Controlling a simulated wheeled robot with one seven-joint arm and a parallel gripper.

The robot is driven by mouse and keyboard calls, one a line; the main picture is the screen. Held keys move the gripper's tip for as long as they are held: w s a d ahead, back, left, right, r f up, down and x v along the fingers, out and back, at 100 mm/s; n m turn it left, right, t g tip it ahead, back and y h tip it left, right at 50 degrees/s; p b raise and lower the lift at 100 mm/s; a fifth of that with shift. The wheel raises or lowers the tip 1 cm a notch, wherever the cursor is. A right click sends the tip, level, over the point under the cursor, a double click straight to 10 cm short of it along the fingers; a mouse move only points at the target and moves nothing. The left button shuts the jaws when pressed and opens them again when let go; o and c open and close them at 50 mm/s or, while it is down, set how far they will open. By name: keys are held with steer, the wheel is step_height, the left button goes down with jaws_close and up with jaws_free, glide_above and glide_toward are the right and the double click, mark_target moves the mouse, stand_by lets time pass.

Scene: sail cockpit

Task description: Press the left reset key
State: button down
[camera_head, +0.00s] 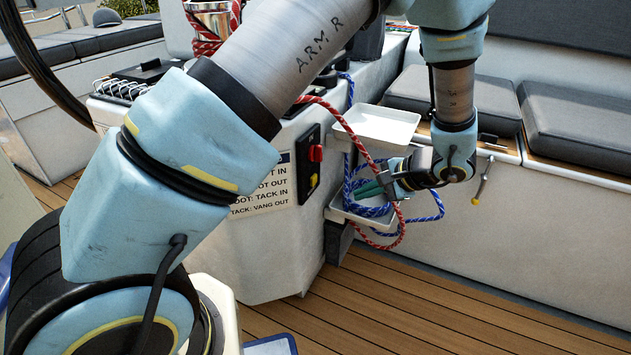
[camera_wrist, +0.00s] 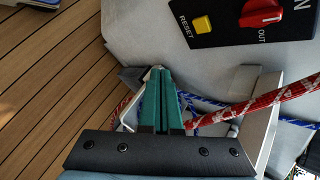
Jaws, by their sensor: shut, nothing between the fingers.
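A small square yellow key (camera_wrist: 202,25) marked RESET sits on a black panel (camera_wrist: 228,34), beside a red knob (camera_wrist: 262,13) marked OUT. In the head view the yellow key (camera_head: 313,181) is low on the dark panel on the white console's side, below the red knob. My gripper (camera_head: 362,190) has its green fingers closed together and empty, pointing left toward the console. In the wrist view my gripper (camera_wrist: 158,70) is apart from the key, which lies up and right of the fingertips. Only one reset key shows.
A white upper tray (camera_head: 377,122) and a lower tray (camera_head: 362,217) project from the console near my gripper. Blue rope (camera_head: 366,211) hangs at the lower tray, and red-white rope (camera_head: 402,228) loops close to my gripper. Grey cushions (camera_head: 570,120) line the right bench.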

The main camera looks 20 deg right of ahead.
steer(key=w+a, duration=0.5)
steer(key=a, duration=0.1)
steer(key=shift+w+b, duration=0.35)
steer(key=shift+b, duration=0.05)
steer(key=shift+a, duration=0.15)
stand_by(1.8)
steer(key=shift+w+a, duration=0.2)
steer(key=shift+w, duration=0.05)
steer(key=shift+w+a+b, duration=0.3)
steer(key=shift+b, duration=0.05)
stand_by(0.9)
steer(key=shift+s+d, duration=0.55)
steer(key=shift+d, duration=0.05)
steer(key=s+d, duration=0.3)
steer(key=shift+s+d, duration=0.25)
steer(key=shift+d, duration=0.1)
stand_by(0.4)
